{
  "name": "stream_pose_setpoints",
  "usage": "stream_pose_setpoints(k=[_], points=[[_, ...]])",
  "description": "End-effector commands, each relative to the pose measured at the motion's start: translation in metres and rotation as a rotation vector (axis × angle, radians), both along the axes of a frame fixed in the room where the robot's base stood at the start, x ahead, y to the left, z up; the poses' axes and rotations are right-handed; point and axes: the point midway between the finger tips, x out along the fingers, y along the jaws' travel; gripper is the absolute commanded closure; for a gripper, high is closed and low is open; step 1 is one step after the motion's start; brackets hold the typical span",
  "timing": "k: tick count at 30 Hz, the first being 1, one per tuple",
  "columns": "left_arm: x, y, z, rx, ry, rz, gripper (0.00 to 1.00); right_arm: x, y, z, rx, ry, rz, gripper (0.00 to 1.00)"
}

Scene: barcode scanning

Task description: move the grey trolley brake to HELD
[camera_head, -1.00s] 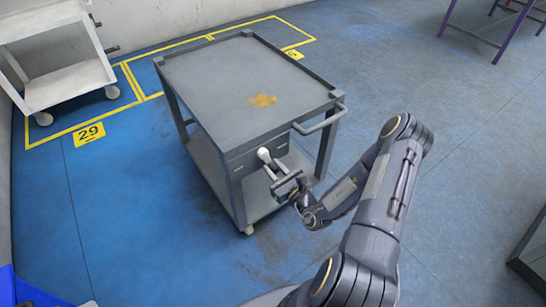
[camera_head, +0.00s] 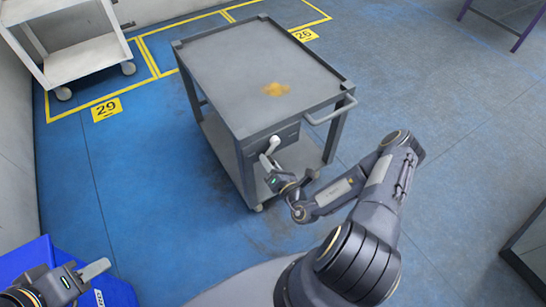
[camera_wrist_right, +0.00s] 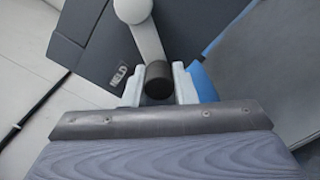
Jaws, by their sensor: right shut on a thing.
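The grey trolley (camera_head: 232,75) stands on the blue floor. Its brake lever (camera_head: 273,146) is white, on the near end panel below the top. In the right wrist view the white lever arm (camera_wrist_right: 146,42) runs down to a dark knob (camera_wrist_right: 157,82). A HELD label (camera_wrist_right: 118,75) is on the dark panel to the left of the knob. My right gripper (camera_head: 274,175) is shut on the knob, with pale fingers on both sides of it (camera_wrist_right: 158,90). My left gripper (camera_head: 95,271) is at the lower left, away from the trolley; only one finger shows clearly.
A push handle (camera_head: 330,113) sticks out at the trolley's right end. A white cart (camera_head: 80,60) stands at the upper left, by yellow floor lines and a 29 marker (camera_head: 106,109). A blue bin (camera_head: 38,257) is at the lower left. Open floor lies on the right.

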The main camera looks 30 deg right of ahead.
Motion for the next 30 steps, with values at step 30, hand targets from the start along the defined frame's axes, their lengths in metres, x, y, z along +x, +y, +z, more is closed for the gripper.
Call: stream_pose_setpoints(k=[30], points=[[0.0,0.0,0.017,0.0,0.0,0.0,0.64,-0.002,0.017,0.008,0.211,0.022,0.015,0.68]])
